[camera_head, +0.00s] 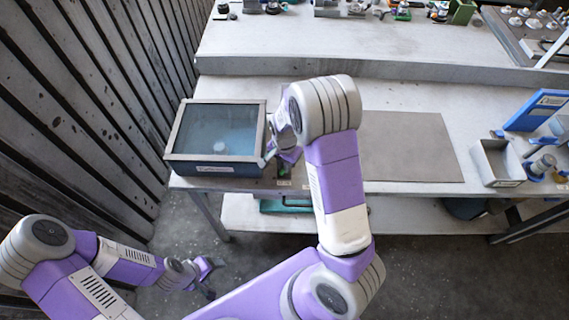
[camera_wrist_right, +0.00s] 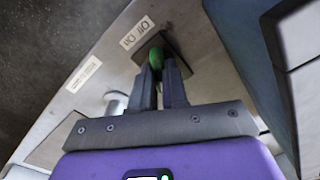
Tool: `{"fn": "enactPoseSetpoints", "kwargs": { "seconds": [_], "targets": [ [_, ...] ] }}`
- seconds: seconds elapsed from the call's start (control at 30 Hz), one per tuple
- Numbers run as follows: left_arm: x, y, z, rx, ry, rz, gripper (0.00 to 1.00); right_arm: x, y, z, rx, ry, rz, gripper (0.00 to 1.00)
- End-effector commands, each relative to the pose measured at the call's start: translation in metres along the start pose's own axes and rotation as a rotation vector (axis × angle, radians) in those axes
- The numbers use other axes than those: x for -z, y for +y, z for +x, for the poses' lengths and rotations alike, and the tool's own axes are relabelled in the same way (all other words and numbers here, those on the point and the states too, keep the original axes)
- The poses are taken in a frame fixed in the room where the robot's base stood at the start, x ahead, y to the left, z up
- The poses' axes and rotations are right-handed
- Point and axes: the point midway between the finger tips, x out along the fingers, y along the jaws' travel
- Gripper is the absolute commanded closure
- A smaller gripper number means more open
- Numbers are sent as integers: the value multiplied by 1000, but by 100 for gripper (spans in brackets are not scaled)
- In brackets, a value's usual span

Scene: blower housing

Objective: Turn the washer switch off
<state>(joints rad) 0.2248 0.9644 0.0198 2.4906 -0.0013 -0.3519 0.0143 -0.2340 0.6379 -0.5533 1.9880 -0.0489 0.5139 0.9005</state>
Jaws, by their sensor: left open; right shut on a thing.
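The washer (camera_head: 218,140) is a blue box with a grey-framed glass lid, on the left end of the workbench. Its green switch (camera_wrist_right: 155,58) sits on a dark square plate beside a small printed label in the right wrist view. In the head view, a green bit of the switch (camera_head: 284,171) shows just right of the washer. My right gripper (camera_wrist_right: 160,75) is shut on the switch, with one finger on each side; its tips are mostly hidden by my arm in the head view. My left gripper (camera_head: 208,270) is open and empty, low at the left, away from the bench.
A grey mat (camera_head: 410,147) lies bare on the bench right of my right arm. A blue holder (camera_head: 537,110) and a grey bin (camera_head: 498,162) stand at the right. A back bench (camera_head: 300,45) holds small parts. A dark slatted wall (camera_head: 85,90) runs along the left.

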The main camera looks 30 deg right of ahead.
Motion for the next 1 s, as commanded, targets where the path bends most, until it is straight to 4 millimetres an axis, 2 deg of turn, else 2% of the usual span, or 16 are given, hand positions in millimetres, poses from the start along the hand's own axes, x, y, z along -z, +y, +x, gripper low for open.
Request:
{"fn": "enactPoseSetpoints", "kwargs": {
  "seconds": [0.37, 1.0],
  "targets": [
    [0, 0, 1, 0, 0, 0, 34, 0, 0, 0, 0, -1, -110, 100],
    [0, -3, 8, 0, 0, 0, 34, 0, 0, 0, 1, -2, -683, 100]
  ]
}}
